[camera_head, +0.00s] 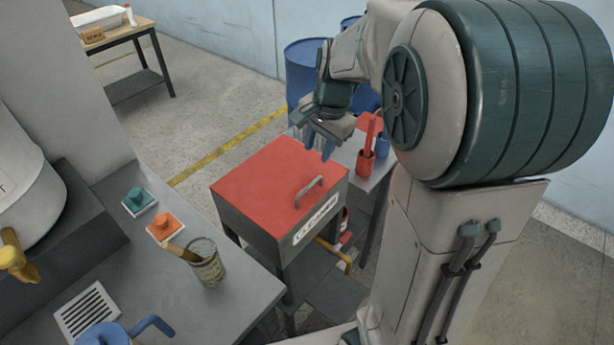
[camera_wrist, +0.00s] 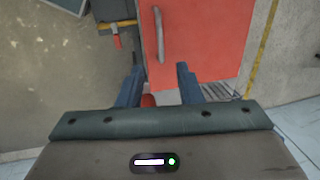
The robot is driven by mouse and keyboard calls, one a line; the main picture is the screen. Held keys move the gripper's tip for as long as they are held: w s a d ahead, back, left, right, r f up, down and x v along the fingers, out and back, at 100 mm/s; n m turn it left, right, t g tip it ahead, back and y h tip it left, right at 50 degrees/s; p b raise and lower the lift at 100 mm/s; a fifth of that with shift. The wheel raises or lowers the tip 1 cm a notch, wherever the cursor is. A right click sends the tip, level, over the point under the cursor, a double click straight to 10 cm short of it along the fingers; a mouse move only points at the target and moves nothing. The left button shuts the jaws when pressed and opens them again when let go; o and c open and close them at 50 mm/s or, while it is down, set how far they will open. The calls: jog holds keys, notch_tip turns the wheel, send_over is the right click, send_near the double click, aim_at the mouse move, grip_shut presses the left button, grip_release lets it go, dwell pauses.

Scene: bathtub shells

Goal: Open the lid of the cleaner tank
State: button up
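The cleaner tank (camera_head: 264,243) is a grey box on legs with a white label on its front. Its red lid (camera_head: 262,180) lies flat and shut on top. A grey bar handle (camera_head: 309,191) is on the lid near its front right edge. My gripper (camera_head: 320,150) is above the lid's back right edge, apart from the handle. In the wrist view my gripper's two blue fingers (camera_wrist: 160,86) are spread with a gap between them. The red lid (camera_wrist: 210,45) and the handle (camera_wrist: 159,35) show beyond the fingertips, and nothing is between them in the grip.
A grey side table (camera_head: 375,172) with red and blue holders (camera_head: 367,161) stands right behind the tank. Blue drums (camera_head: 302,70) are behind it. A counter (camera_head: 240,290) at the front left holds a glass jar (camera_head: 206,265) and teal and orange knobbed pieces (camera_head: 163,228).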

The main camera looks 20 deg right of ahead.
aim_at(309, 187)
jog(key=f, duration=0.4)
jog(key=w+a+f, duration=0.1)
jog(key=f, duration=0.4)
jog(key=w+f, duration=0.1)
jog(key=f, duration=0.3)
jog(key=shift+w+a+f, duration=0.15)
jog(key=shift+a+f, duration=0.05)
jog(key=shift+f, duration=0.1)
jog(key=shift+d, duration=0.1)
grip_shut()
